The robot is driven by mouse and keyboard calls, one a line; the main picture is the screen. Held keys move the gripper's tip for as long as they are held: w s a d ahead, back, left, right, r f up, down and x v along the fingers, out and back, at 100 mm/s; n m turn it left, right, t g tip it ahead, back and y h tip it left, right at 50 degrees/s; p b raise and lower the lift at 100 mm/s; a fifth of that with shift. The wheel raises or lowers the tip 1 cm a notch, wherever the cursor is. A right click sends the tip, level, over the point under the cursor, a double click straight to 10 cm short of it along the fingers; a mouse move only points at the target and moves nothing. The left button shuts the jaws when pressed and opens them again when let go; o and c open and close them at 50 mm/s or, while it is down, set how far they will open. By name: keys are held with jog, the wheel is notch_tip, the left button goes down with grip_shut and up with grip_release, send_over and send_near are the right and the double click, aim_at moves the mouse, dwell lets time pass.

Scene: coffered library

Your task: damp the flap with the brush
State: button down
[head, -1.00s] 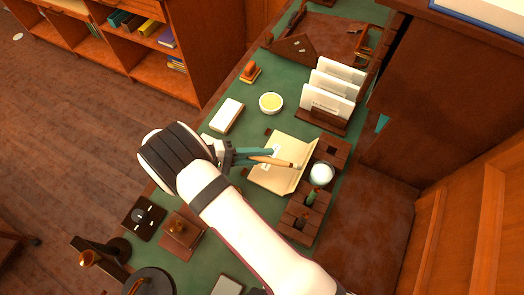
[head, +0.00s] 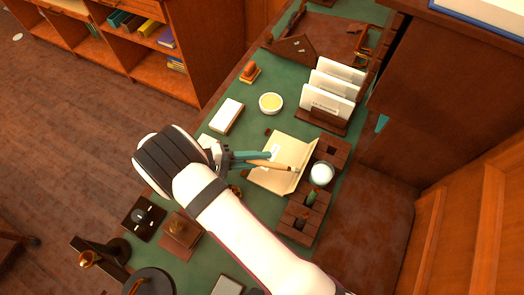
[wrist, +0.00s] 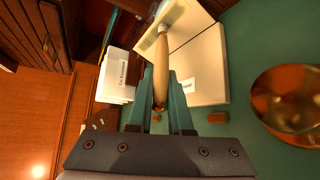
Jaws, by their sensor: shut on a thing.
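My gripper (head: 268,157) has teal fingers shut on the wooden handle of a brush (head: 281,166). The brush also shows in the wrist view (wrist: 161,70), pointing away from the gripper. A cream envelope (head: 293,147) lies on the green desk under the brush, with a small white label on it; it shows in the wrist view too (wrist: 205,60). The brush's tip end is over the envelope's right part, by the flap. I cannot tell whether the bristles touch the paper. The gripper and brush hide part of the envelope.
A brown wooden holder (head: 294,224) with a white round pot (head: 321,173) stands right of the envelope. A letter rack (head: 323,119), a yellow-filled bowl (head: 271,103) and a white box (head: 227,116) stand beyond. Stamps and a dark lamp are at the near left.

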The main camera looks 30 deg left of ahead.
jog(key=shift+s, duration=0.75)
jog(key=shift+a+r, duration=0.35)
jog(key=shift+a, duration=0.6)
jog(key=shift+a+r, duration=0.35)
jog(key=shift+a, duration=0.55)
jog(key=shift+a+r, duration=0.35)
jog(key=shift+a, duration=0.6)
jog(key=shift+a, duration=0.1)
jog(key=shift+a+r, duration=0.25)
jog(key=shift+a, duration=0.35)
jog(key=shift+a+r, duration=0.2)
jog(key=shift+a, duration=0.5)
jog(key=shift+r, duration=0.15)
